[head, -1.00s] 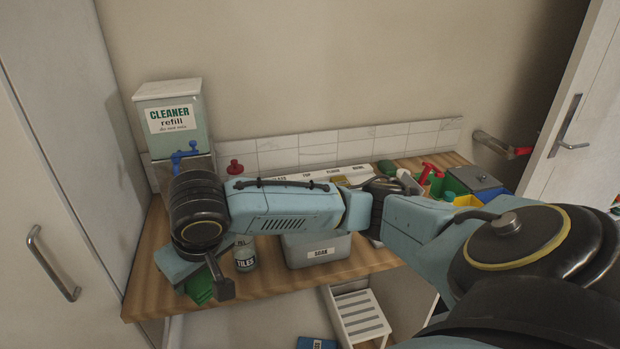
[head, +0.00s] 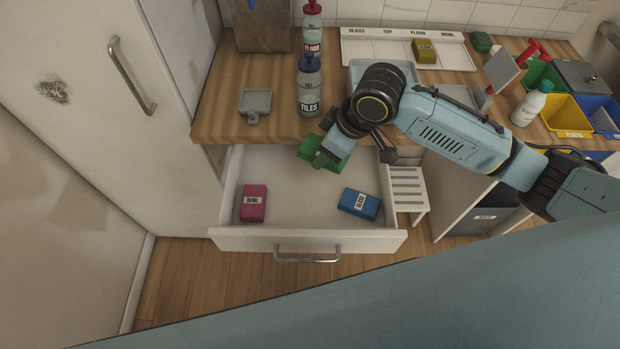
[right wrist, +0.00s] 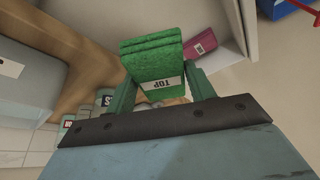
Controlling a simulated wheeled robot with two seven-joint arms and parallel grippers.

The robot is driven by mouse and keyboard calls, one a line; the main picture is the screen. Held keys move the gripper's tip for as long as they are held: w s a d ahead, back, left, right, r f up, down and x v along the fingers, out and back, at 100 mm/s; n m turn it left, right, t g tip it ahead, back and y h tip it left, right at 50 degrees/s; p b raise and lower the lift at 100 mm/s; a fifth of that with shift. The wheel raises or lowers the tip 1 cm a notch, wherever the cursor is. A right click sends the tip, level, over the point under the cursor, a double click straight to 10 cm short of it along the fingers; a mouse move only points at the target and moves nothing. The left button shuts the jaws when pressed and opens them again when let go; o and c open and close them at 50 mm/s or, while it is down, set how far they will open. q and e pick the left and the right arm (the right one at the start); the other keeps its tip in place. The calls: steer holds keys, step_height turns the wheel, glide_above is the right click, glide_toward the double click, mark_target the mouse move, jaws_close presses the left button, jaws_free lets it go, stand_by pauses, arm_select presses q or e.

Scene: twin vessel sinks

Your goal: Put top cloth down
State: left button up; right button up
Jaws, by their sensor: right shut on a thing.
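The green top cloth (head: 312,147), a folded stack labelled TOP, also shows in the right wrist view (right wrist: 150,58). My right gripper (head: 328,157) is shut on it, with a finger on each side in the right wrist view (right wrist: 160,85). The cloth is over the back part of the open drawer (head: 307,239), by the counter's front edge. I cannot tell how far above the drawer floor it is. A pink cloth labelled BOWL (head: 254,203) lies at the drawer's left, and a blue cloth labelled GLASS (head: 359,204) at its right. My left gripper is out of view.
The wooden counter (head: 222,126) overhangs the drawer's back. On it stand a TILES bottle (head: 308,88), a grey scoop-like item (head: 255,104) and a labelled tray (head: 455,54) with a yellow cloth (head: 424,51). The drawer floor between the pink and blue cloths is clear.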

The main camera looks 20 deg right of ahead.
mark_target(311, 208)
steer(key=a+f+n, duration=0.1)
steer(key=f, duration=0.5)
steer(key=s+a+f+n+g+b, duration=0.1)
steer(key=f+n, duration=0.1)
steer(key=f, duration=0.4)
steer(key=a+f+n+g+b, duration=0.1)
steer(key=f+n, duration=0.1)
steer(key=f, duration=0.3)
steer(key=shift+s+f+y, duration=0.3)
steer(key=shift+f+y, duration=0.1)
steer(key=shift+f+b, duration=0.1)
steer(key=shift+b, duration=0.25)
steer(key=shift+s+f, duration=0.1)
steer(key=shift+f, duration=0.3)
steer(key=o, duration=1)
steer(key=shift+s+f, duration=0.2)
steer(key=shift+s, duration=0.05)
steer(key=shift+r, duration=0.2)
steer(key=p+v, duration=0.1)
steer(key=v, duration=0.7)
steer(key=p+v, duration=0.1)
steer(key=v, duration=0.4)
steer(key=shift+w+a+p, duration=0.1)
steer(key=shift+w+p, duration=0.2)
steer(key=shift+w, duration=0.1)
